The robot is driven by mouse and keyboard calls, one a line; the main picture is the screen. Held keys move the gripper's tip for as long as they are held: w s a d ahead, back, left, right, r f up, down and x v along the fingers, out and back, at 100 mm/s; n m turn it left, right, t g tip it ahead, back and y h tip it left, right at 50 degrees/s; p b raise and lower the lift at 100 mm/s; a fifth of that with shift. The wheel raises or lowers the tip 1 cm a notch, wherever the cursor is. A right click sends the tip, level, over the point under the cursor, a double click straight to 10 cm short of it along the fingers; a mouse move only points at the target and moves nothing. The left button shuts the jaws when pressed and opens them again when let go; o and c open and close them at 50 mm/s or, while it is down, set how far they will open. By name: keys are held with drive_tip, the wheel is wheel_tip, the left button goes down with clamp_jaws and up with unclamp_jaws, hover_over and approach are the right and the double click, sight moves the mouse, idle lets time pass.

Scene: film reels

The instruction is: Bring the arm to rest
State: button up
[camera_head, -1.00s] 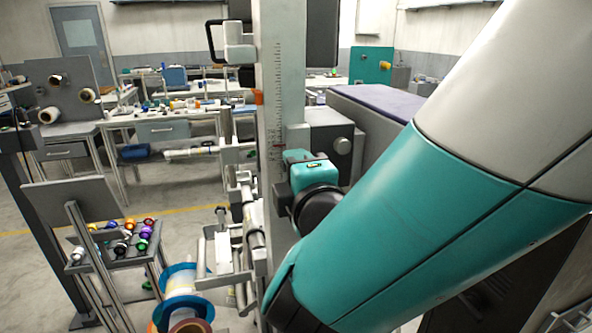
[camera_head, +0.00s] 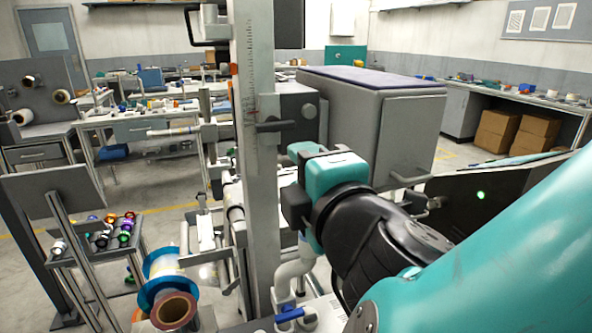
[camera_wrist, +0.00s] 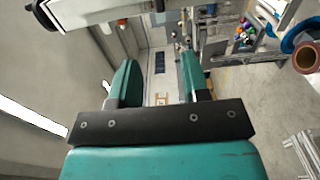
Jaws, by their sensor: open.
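My gripper (camera_wrist: 157,88) shows in the wrist view with its two teal fingers apart and nothing between them. Beyond the fingers, that view shows the floor and a strip of benches and machine frame. In the head view my teal and black arm reaches in from the lower right. Its wrist end is beside the grey upright column with a scale (camera_head: 255,150). The fingers themselves are hidden in the head view.
A large grey cabinet (camera_head: 380,135) stands behind my wrist. A blue-flanged reel (camera_head: 165,268) and a brown-cored roll (camera_head: 174,309) are at the lower left. A rack of colourful small spools (camera_head: 110,235) stands further left. Open floor (camera_head: 160,215) lies behind them.

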drive_tip(key=w+d+f+m+g+h, duration=0.1)
drive_tip(key=d+f+m+g+h, duration=0.55)
drive_tip(key=d+f+m, duration=0.45)
drive_tip(key=s+d+r+m+g+y, duration=0.1)
drive_tip(key=s+g+y, duration=0.4)
drive_tip(key=s+g, duration=0.5)
drive_tip(key=s+r+m, duration=0.1)
drive_tip(key=s+m, duration=0.1)
drive_tip(key=s, duration=0.2)
drive_tip(key=shift+s+d+m, duration=0.3)
drive_tip(key=shift+s+m, duration=0.1)
drive_tip(key=shift+r+g, duration=0.1)
drive_tip(key=shift+g, duration=0.15)
